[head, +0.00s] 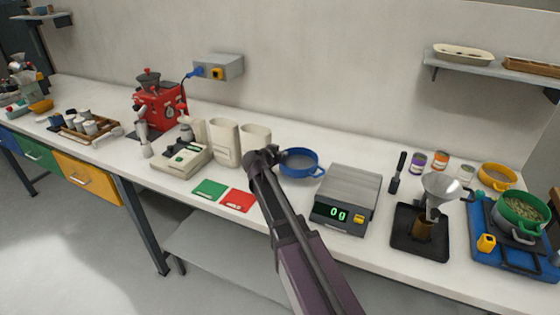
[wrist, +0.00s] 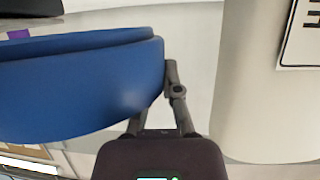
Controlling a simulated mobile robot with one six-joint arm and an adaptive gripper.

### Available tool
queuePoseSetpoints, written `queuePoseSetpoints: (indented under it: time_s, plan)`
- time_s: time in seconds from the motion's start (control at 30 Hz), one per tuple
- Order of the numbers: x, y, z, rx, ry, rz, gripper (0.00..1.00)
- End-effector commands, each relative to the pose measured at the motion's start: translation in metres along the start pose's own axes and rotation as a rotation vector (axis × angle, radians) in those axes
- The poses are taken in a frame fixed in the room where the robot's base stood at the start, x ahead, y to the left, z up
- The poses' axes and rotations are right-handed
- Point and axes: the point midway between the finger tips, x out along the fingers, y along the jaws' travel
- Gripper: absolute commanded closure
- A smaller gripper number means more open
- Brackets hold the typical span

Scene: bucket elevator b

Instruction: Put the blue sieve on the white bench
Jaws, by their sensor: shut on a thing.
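The blue sieve (head: 300,163) is a round, shallow bowl over the white bench (head: 310,137), between the cream containers and the scale. It fills the left of the wrist view (wrist: 75,88). My gripper (head: 273,156) is at the left side of the sieve, shut on its edge; its fingers also show in the wrist view (wrist: 172,82). The sieve looks about level. I cannot tell whether its underside touches the bench.
Cream containers (head: 226,143) stand close on the left. Green (head: 209,188) and red (head: 237,200) cards lie in front. The bench strip behind the sieve is clear.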

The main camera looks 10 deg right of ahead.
Motion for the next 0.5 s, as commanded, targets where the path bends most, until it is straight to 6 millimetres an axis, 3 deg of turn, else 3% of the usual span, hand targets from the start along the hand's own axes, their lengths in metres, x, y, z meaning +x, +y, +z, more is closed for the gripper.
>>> queuePoseSetpoints:
  time_s: [0.17, 0.5]
  plan:
    - [0.009, -0.012, -0.002, -0.001, 0.000, 0.000, 1.00]
    - [0.020, -0.010, 0.026, 0.000, 0.000, 0.001, 1.00]
